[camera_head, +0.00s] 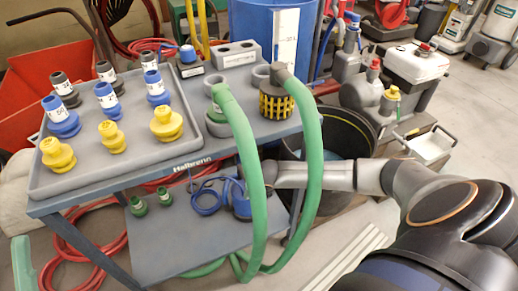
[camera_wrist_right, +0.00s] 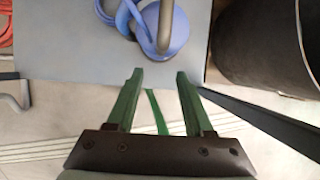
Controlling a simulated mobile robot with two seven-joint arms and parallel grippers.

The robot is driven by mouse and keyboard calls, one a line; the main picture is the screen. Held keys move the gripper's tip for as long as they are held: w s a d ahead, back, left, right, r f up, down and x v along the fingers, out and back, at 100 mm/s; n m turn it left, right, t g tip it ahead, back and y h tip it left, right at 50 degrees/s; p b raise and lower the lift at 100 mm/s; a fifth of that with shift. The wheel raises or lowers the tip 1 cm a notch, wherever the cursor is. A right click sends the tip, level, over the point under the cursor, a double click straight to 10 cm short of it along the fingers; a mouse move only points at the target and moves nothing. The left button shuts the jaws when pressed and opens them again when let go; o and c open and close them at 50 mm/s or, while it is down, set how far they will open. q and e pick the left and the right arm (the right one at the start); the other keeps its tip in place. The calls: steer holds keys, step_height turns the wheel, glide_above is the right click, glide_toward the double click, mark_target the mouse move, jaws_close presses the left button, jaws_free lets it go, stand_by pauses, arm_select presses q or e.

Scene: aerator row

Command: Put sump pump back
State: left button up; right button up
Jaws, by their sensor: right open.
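A blue round-bodied unit with a grey bar over it, which looks like the sump pump (camera_head: 238,203), stands on the lower shelf of the cart (camera_head: 160,250). Loops of blue cable or hose (camera_head: 205,198) lie beside it. In the right wrist view the pump (camera_wrist_right: 152,35) is just beyond the fingertips, with its grey bar (camera_wrist_right: 166,25) above it. My right gripper (camera_wrist_right: 160,76) is open and empty, apart from the pump. In the head view my right arm reaches in from the right and green hoses partly hide its end. My left gripper is not in view.
On the cart's top, a grey tray (camera_head: 115,177) holds several black, blue and yellow fittings. A black tub (camera_head: 345,130) stands right of the cart.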

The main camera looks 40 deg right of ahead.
steer(key=s+a+r+m+t+y, duration=0.1)
steer(key=a+r+m+t+y, duration=0.15)
steer(key=a+r, duration=0.4)
steer(key=s+a+r+m+t+y, duration=0.1)
steer(key=a+r+m+t+y, duration=0.2)
steer(key=a, duration=0.6)
steer(key=s+a+r+m+t+y, duration=0.15)
steer(key=a+r+y, duration=0.25)
steer(key=a, duration=0.4)
steer(key=s+a+r+m+t+y, duration=0.1)
steer(key=s+r+m+t+y, duration=0.2)
steer(key=r, duration=0.6)
steer(key=s+a+r+m+t+y, duration=0.15)
steer(key=r+m, duration=0.35)
steer(key=r, duration=0.5)
steer(key=s+d+r+m+t+y, duration=0.1)
steer(key=s+d+r+m+t, duration=0.2)
steer(key=r, duration=0.3)
steer(key=s+d+r+m+t+y, duration=0.1)
steer(key=s+d+r+m+t, duration=0.2)
steer(key=r, duration=0.4)
steer(key=shift+s+d+r+y+p, duration=0.15)
steer(key=shift+s+d+y+p, duration=0.15)
steer(key=shift+s, duration=0.55)
steer(key=shift+w, duration=0.1)
